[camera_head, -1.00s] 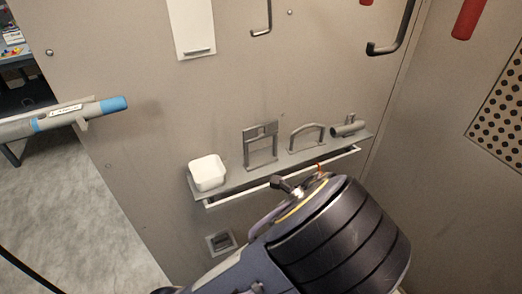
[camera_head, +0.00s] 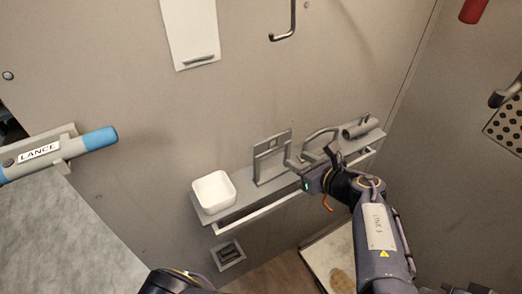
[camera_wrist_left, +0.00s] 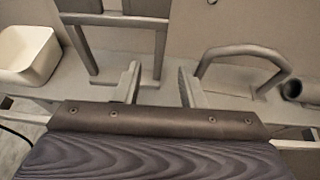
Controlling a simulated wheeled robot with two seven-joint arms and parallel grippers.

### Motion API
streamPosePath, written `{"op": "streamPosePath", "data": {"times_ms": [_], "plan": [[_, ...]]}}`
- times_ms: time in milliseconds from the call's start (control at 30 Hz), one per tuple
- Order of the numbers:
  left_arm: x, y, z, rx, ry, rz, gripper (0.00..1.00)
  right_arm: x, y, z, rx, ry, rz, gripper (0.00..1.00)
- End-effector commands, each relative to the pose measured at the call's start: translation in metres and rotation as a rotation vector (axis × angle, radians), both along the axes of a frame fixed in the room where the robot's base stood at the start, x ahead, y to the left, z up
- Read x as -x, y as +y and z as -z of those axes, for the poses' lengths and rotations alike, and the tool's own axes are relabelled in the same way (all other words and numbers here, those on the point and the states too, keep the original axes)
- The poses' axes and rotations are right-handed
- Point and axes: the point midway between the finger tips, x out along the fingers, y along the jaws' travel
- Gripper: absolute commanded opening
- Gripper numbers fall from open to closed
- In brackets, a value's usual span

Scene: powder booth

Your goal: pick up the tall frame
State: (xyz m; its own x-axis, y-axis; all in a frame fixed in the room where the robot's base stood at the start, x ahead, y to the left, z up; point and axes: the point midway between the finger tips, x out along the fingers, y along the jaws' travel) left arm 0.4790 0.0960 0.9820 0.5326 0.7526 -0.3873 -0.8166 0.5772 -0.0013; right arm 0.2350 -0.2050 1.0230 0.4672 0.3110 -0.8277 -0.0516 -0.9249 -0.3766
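The tall frame (camera_head: 272,138) is a grey upright rectangle with a crossbar. It stands on the narrow wall shelf, between a white tub and an arched handle. In the left wrist view its crossbar (camera_wrist_left: 120,19) and two posts show; its top is cut off. My left gripper (camera_head: 297,163) is at the frame's right side, in front of the shelf. In the left wrist view its two fingers (camera_wrist_left: 158,85) are apart, with the frame's right post beyond the gap between them. I see nothing held, and cannot tell whether a finger touches the frame. My right gripper is not in view.
The shelf (camera_head: 240,205) has a front rail and holds the white tub (camera_head: 213,191), the arched handle (camera_head: 318,138) and a grey cylinder (camera_head: 362,127). The handle is close on the gripper's right. A blue-tipped lance (camera_head: 60,150) hangs at left; a hook (camera_head: 291,20) is above.

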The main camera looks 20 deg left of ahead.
Motion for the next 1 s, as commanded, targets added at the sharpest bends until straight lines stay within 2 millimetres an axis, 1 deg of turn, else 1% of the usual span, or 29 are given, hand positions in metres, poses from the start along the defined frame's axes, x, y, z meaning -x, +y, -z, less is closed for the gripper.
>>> {"op": "streamPosePath", "data": {"times_ms": [67, 167, 367, 500, 633, 733, 933, 967, 1000], "plan": [[-0.002, 0.001, 0.0, -0.005, -0.001, 0.003, 0.36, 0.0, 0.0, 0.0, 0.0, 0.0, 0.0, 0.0], [-0.007, 0.009, 0.004, -0.006, 0.0, 0.001, 0.36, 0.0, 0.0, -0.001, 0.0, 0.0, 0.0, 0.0], [-0.018, 0.026, 0.014, -0.007, 0.0, 0.0, 0.36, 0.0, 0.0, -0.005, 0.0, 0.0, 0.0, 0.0], [-0.027, 0.043, 0.025, -0.009, 0.001, -0.002, 0.36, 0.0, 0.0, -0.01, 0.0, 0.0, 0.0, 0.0], [-0.036, 0.054, 0.032, -0.005, 0.0, 0.0, 0.36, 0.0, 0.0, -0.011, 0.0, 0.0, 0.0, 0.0], [-0.039, 0.058, 0.034, -0.005, 0.0, 0.002, 0.36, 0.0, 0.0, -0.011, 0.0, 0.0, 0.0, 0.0], [-0.039, 0.058, 0.035, -0.004, -0.002, 0.004, 0.36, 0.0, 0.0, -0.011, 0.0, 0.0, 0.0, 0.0], [-0.039, 0.058, 0.035, -0.003, -0.001, 0.003, 0.34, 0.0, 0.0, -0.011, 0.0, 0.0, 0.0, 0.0], [-0.039, 0.057, 0.034, -0.003, -0.001, 0.003, 0.28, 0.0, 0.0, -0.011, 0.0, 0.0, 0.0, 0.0]]}}
